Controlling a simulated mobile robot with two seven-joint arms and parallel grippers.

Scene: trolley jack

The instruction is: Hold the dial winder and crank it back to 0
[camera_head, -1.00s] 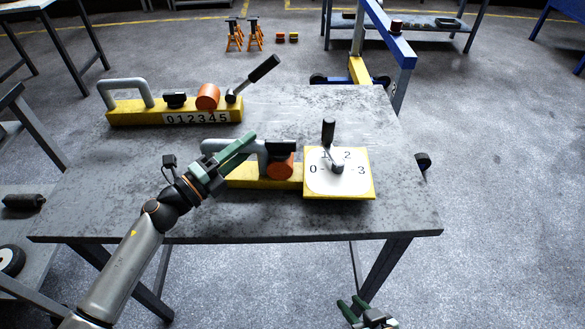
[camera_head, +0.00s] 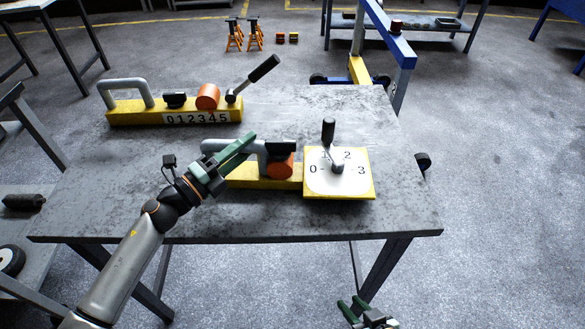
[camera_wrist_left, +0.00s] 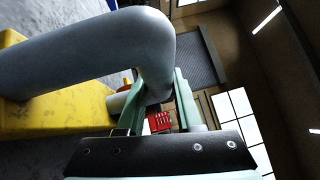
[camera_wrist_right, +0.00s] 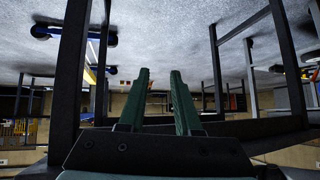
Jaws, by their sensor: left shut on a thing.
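The dial winder stands near the front of the table, with a yellow base (camera_head: 264,182), a grey bar handle (camera_head: 263,152) at its left and a white dial plate (camera_head: 322,181) at its right. The dial shows 0, 2 and 3; its crank (camera_head: 328,133) has a black knob and points up, near the top of the dial. My left gripper (camera_head: 236,146) is shut on the grey handle, which passes between its green fingers in the left wrist view (camera_wrist_left: 155,100). My right gripper (camera_head: 352,308) is low, in front of the table and away from the winder; its fingers (camera_wrist_right: 160,100) are apart and empty.
A second yellow device (camera_head: 175,112), with digits 012345 and a lever, stands at the back left of the table. The grey table top (camera_head: 400,210) is clear at the right and front. A blue and yellow hoist (camera_head: 385,40) stands behind the table.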

